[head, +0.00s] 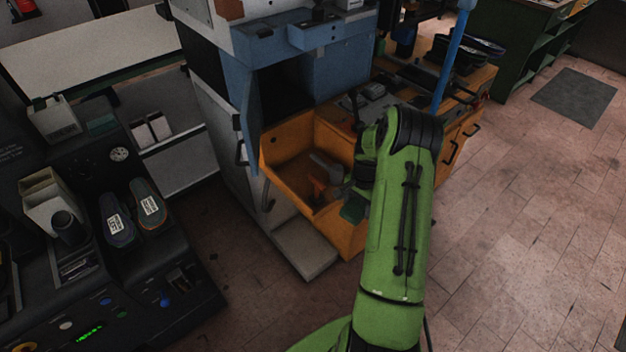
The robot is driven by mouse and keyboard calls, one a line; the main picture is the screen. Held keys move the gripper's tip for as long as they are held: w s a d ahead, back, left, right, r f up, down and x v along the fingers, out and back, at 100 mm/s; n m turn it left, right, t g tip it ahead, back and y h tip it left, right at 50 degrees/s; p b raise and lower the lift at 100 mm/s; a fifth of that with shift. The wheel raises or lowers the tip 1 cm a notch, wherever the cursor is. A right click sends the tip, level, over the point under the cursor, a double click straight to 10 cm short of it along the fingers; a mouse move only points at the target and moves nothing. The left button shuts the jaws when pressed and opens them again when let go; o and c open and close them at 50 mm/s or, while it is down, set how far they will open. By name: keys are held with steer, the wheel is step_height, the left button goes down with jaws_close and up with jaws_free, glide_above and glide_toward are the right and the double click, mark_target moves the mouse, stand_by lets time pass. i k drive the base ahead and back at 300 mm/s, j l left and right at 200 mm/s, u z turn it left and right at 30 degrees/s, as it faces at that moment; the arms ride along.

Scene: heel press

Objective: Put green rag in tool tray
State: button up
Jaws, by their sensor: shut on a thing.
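A dark green piece, which looks like the green rag (353,209), hangs at my gripper (348,192), just below the end of my green arm. The gripper appears shut on it, though the fingers are dark and partly hidden by the arm's wrist. An orange open-topped tray (277,160), which looks like the tool tray, lies just left of the gripper. A tool with an orange handle (318,190) and a grey head lies in it. The rag shows over the tray's right front part; I cannot tell whether it touches the tray.
A blue and grey machine (240,70) stands behind the tray. A grey step (306,248) sits below it. A black console with two shoe-like pieces (150,205) is at left. A wooden cabinet (462,135) is behind my arm.

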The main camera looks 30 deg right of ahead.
mark_target(297, 174)
steer(key=i+l+u, duration=0.1)
steer(key=i, duration=0.35)
steer(key=i+l, duration=0.15)
steer(key=i, duration=0.3)
steer(key=j+u, duration=0.05)
